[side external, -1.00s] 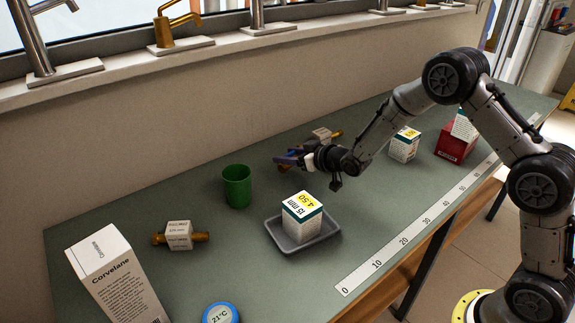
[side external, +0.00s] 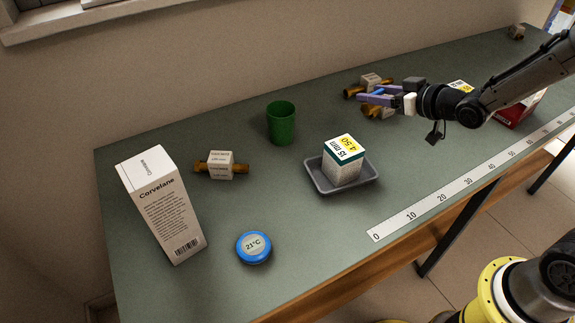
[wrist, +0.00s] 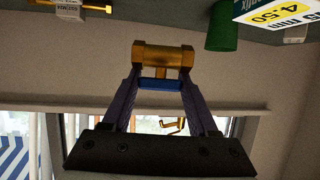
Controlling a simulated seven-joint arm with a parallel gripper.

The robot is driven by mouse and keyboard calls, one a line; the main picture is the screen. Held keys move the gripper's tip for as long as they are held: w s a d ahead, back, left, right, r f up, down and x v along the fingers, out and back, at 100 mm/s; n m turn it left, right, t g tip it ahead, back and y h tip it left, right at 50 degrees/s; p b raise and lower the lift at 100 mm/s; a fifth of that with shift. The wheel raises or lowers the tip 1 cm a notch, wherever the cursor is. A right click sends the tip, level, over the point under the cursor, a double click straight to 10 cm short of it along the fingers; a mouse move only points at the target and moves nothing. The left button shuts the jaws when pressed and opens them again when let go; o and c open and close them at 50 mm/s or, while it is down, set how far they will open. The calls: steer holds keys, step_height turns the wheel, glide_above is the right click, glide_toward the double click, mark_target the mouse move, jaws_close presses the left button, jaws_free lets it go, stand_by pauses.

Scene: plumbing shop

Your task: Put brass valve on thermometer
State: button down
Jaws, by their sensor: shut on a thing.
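My gripper (side external: 368,97) reaches in from the right in the side view, fingers pointing left. It is shut on the brass valve (side external: 377,111), which has a blue handle. In the wrist view the brass valve (wrist: 164,57) shows between the purple fingertips, with its blue bar (wrist: 161,84) below the brass body. The wall is behind it, and it appears to be held above the table. The thermometer (side external: 253,247) is a round blue puck with a pale face reading 21°C. It lies flat near the front left of the table, well away from my gripper, with nothing on it.
A grey tray (side external: 372,184) holding a white-green box (side external: 343,160) and a green cup (side external: 281,122) stand between gripper and thermometer. A tall Corvelane carton (side external: 160,205) and a labelled brass fitting (side external: 221,166) are left. Another labelled fitting (side external: 370,80) is behind my gripper.

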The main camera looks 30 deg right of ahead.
steer(key=s+a+r+n+g+y, duration=0.1)
steer(key=s+a+n+g+y, duration=0.4)
steer(key=s+a, duration=0.7)
steer(key=s+a+r+n+g+y, duration=0.25)
steer(key=s+a+n+y, duration=0.55)
steer(key=a, duration=0.6)
steer(key=m+h, duration=0.1)
steer(key=h, duration=0.1)
glide_above(253, 245)
steer(key=shift+g, duration=0.35)
steer(key=f, duration=0.9)
steer(key=shift+s+d+f, duration=0.25)
steer(key=shift+s+d, duration=0.1)
steer(key=shift+w+a+f, duration=0.3)
steer(key=shift+w+f, duration=0.05)
steer(key=shift+f, duration=1.75)
steer(key=shift+f, duration=0.1)
steer(key=shift+c, duration=0.8)
jaws_free()
